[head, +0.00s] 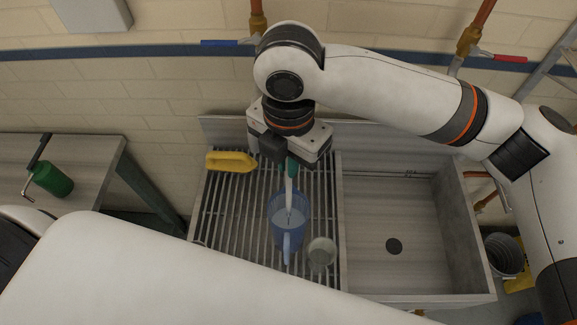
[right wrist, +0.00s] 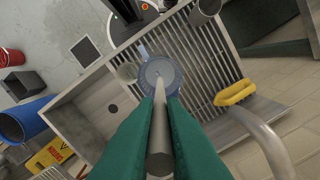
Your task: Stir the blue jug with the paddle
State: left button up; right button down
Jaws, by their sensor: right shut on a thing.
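The blue jug (head: 275,213) is translucent and stands upright on the slatted drainboard, its handle toward the bottom of the head view. In the right wrist view the jug (right wrist: 174,84) lies straight ahead of the fingers. My right gripper (head: 291,170) is above the jug, its green fingers pointing down. It is shut on the pale paddle (head: 289,192), whose shaft runs down between the fingers (right wrist: 160,112) into the jug's mouth. The paddle's lower end appears to be inside the jug; how deep it reaches is unclear. My left gripper is out of view.
A grey cup (head: 321,253) stands close to the jug's right. The empty sink basin (head: 394,215) is to the right.

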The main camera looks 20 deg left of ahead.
jog(key=shift+r, duration=3.25)
jog(key=shift+r, duration=2.5)
